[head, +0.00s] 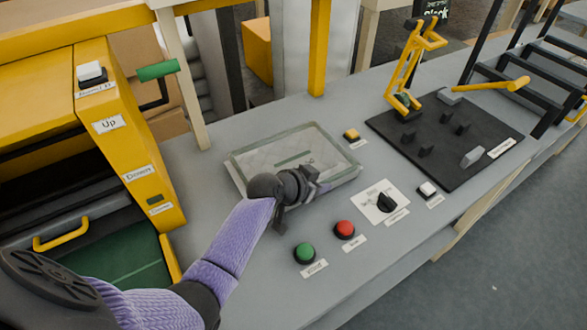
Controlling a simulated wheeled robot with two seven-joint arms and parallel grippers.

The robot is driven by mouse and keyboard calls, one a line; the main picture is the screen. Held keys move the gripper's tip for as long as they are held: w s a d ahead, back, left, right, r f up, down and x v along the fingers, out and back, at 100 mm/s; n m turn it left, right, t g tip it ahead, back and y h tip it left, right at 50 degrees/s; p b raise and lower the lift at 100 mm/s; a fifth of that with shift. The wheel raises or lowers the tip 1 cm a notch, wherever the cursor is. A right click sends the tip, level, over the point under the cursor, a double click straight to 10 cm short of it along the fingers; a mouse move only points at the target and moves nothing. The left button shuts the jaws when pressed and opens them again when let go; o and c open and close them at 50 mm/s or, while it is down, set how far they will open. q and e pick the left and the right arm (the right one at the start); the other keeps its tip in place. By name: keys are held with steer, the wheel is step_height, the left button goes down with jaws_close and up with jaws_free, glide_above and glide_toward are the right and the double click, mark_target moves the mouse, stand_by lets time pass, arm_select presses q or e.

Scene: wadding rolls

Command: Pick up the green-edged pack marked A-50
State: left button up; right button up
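A flat, pale, see-through pack (262,157) with greenish edges lies on the grey bench. It has a small green mark on top, but I cannot read any A-50 marking at this size. My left gripper (318,183) is over the near side of the pack, with the arm reaching in from the lower left. The wrist and gripper hide part of the pack's near edge. I cannot tell whether the fingers touch the pack or how far apart they are. My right gripper is not in view.
Green (305,253) and red (345,230) buttons and a black rotary knob (387,203) sit in front. A black fixture plate (455,165) with a yellow toggle clamp (412,65) is at right. A yellow machine (120,130) stands at left.

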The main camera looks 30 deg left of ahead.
arm_select(q)
jaws_close()
stand_by(0.3)
